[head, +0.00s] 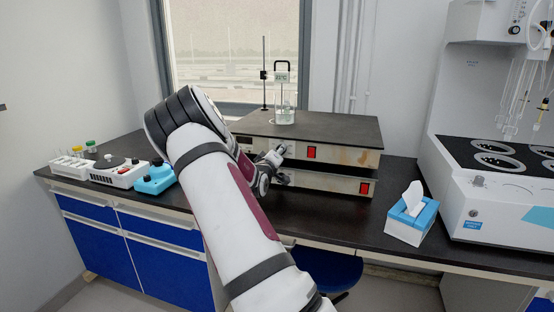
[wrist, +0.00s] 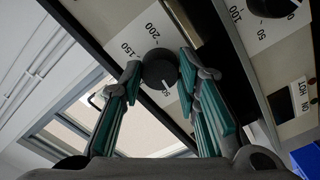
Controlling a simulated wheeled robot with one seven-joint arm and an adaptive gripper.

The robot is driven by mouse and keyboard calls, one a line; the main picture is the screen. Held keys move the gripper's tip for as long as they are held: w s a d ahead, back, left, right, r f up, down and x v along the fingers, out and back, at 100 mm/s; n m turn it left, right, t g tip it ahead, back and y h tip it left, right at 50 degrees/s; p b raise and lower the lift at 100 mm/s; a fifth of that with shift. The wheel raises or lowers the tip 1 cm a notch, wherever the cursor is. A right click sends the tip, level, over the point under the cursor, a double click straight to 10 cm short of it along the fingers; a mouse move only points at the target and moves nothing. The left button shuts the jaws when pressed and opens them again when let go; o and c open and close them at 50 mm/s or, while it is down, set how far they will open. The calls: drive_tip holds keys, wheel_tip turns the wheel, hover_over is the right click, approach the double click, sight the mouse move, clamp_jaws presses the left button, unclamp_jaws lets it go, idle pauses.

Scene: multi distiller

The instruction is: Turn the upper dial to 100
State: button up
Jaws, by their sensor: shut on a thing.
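My gripper (wrist: 161,66) is shut on the upper dial (wrist: 157,66), with one finger on each side of the round black knob. The dial sits on a pale panel with printed numbers; 150 and 200 show beside it, and 50 shows near its lower edge in the picture. A white line on the knob lies close to the 50. In the head view my gripper (head: 279,153) is at the front of the upper hot plate (head: 335,157), and it hides the dial there. The lower dial (wrist: 273,6) is partly in view at the wrist view's top edge.
A beaker (head: 284,108) of clear liquid stands on the top plate beside a metal stand (head: 264,75). The lower unit has a red switch (head: 365,188). A tissue box (head: 411,220) sits on the right of the bench, and a blue device (head: 154,178) on the left.

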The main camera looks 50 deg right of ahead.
drive_tip(key=m+b, duration=1.6)
drive_tip(key=shift+f, duration=0.1)
drive_tip(key=shift+m, duration=0.3)
drive_tip(key=o, duration=1.2)
drive_tip(key=shift+c, duration=0.2)
drive_tip(key=shift+a, duration=0.15)
drive_tip(key=v, duration=1.1)
drive_tip(key=shift+s+a, duration=0.2)
drive_tip(key=shift+a, duration=0.15)
